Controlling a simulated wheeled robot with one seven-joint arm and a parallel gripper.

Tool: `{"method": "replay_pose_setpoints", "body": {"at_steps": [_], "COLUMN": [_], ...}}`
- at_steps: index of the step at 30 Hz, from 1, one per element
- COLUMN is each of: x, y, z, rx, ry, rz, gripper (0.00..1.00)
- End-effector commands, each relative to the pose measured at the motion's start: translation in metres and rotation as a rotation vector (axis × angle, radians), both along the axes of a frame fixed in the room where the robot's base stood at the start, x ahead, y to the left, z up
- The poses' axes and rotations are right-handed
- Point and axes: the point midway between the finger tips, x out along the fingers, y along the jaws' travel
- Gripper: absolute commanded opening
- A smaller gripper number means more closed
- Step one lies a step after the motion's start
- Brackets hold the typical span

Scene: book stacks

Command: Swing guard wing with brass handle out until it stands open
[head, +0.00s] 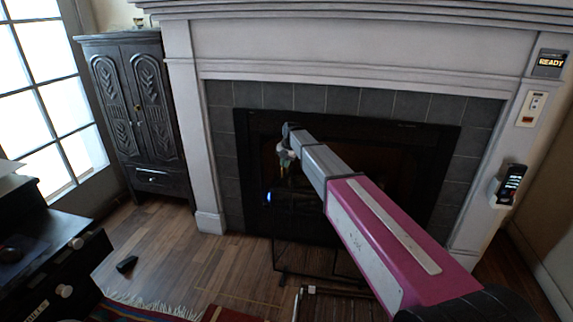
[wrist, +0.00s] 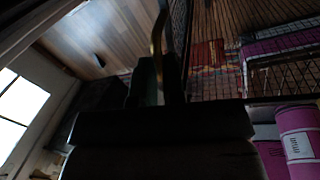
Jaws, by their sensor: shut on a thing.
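The fireguard is a dark mesh screen in front of the fireplace; its lower mesh (head: 305,259) shows below my arm in the head view. In the wrist view the guard wing is a dark mesh panel (wrist: 212,75) just right of my fingers. The brass handle (wrist: 158,32) is a thin upright curved bar at the fingertips. My gripper (wrist: 160,72) is shut on this handle. In the head view my gripper (head: 286,150) is in front of the dark firebox, and my arm hides much of the guard. The wing's exact angle is hard to tell.
A dark carved cabinet (head: 136,112) stands left of the white fireplace surround (head: 188,120). A black drawer unit (head: 50,262) is at lower left. A small black object (head: 127,264) and a striped rug (head: 140,310) lie on the wood floor. Floor before the cabinet is mostly clear.

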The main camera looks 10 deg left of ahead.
Motion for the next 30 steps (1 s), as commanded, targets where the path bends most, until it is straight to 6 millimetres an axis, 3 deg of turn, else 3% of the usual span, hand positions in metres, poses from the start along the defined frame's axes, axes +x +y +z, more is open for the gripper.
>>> {"method": "replay_pose_setpoints", "body": {"at_steps": [8,9,11,22,30], "x": [0.000,0.000,0.000,0.000,-0.004], "y": [0.000,0.000,0.000,-0.001,-0.009], "z": [0.000,0.000,0.000,0.005,0.048], "rx": [0.000,0.000,0.000,0.001,0.001], "ry": [0.001,0.001,0.000,-0.001,-0.002], "rz": [-0.001,-0.001,-0.001,-0.002,-0.002], "gripper": [0.00,0.20,0.36,0.36,0.36]}}
